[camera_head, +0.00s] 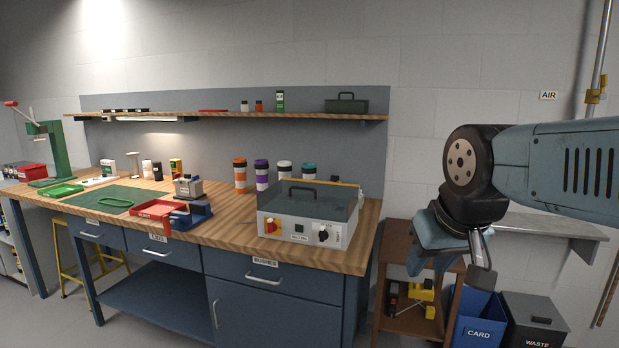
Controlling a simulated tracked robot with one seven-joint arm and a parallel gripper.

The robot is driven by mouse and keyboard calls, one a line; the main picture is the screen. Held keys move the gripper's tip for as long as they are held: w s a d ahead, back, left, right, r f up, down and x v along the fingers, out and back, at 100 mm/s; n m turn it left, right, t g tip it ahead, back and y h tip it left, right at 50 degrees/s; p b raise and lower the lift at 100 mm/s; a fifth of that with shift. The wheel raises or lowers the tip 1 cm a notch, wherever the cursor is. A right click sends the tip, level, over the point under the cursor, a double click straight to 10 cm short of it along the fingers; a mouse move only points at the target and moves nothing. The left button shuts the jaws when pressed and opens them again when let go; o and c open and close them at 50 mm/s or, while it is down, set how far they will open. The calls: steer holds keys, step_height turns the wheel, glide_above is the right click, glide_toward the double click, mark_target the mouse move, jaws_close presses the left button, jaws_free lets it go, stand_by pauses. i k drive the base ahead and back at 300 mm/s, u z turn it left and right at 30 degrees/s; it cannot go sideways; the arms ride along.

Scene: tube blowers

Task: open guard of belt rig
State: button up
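The belt rig (276,229) is a pale box on the right end of the wooden workbench. Its guard (325,199) is a smoky see-through cover with a dark handle on top. The guard lies down over the box and looks closed. A red and yellow switch and a dark knob are on the front panel. My gripper (465,268) hangs in the air to the right of the bench, apart from the rig. Its fingers are seen at an angle and partly hidden by the wrist, so their opening is unclear.
The workbench (345,258) also holds a red tray (157,209), a green mat and several capped containers behind the rig. A shelf (220,115) runs above. A brown stand (400,322) and card (478,325) and waste (535,322) bins stand at the right.

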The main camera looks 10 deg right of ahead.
mark_target(346, 195)
steer(key=u, duration=0.05)
steer(key=i, duration=1.25)
steer(key=u, duration=0.35)
